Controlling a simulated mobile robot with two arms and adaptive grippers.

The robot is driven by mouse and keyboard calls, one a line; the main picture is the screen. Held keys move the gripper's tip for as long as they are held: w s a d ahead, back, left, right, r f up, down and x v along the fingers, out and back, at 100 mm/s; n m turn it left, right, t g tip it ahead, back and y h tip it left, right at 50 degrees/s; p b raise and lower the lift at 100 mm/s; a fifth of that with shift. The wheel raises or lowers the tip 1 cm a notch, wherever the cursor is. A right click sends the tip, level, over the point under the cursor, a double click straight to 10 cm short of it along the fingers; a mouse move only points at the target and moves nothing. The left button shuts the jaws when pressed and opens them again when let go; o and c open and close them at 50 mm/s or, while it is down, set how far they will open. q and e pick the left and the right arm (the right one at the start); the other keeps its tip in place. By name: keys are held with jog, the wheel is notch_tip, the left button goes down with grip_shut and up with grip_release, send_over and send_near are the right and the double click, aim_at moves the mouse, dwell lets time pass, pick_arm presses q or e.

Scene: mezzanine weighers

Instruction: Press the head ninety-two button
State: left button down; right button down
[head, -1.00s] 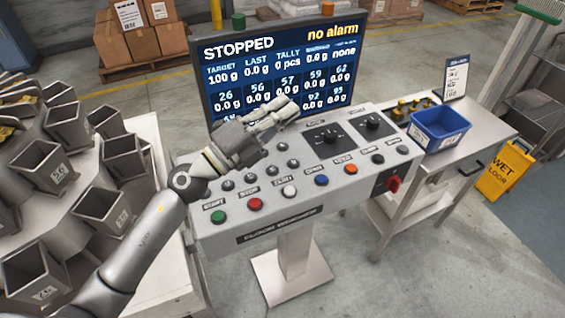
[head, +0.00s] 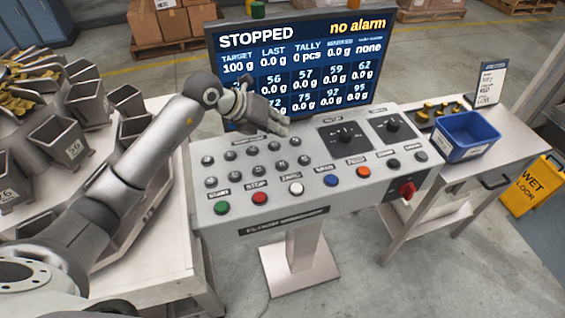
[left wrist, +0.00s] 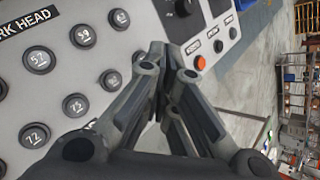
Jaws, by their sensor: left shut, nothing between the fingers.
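The console (head: 345,185) carries two rows of small dark round head buttons. The head ninety-two button (head: 282,165) appears fourth from the left in the near row, judging by the display's order. In the left wrist view it is the dark button (left wrist: 110,80) beside the fingers, past 72 and 75; its label is hard to read. My left gripper (head: 284,128) is shut and empty, above the far edge of the button rows in front of the display. Its closed fingers (left wrist: 163,58) hide part of the panel in the left wrist view. My right gripper is not in view.
The display (head: 345,75) reads STOPPED and no alarm. Coloured buttons, including a red one (head: 260,198), line the console's front. Two black dials and a red switch (head: 407,190) are to the right. A blue bin (head: 467,136) stands on the side table.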

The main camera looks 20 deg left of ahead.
aim_at(280, 161)
pick_arm(q)
notch_tip(280, 161, down, 9)
jog(key=b, duration=0.6)
jog(key=shift+r, duration=0.1)
dwell(1.1)
jog(key=shift+f+b, duration=0.4)
jog(key=shift+f, duration=0.05)
jog(key=shift+f+b, duration=0.3)
jog(key=shift+f, duration=0.15)
dwell(0.8)
jog(key=shift+r, duration=0.1)
jog(key=shift+r+p, duration=0.6)
jog(key=shift+r, duration=0.15)
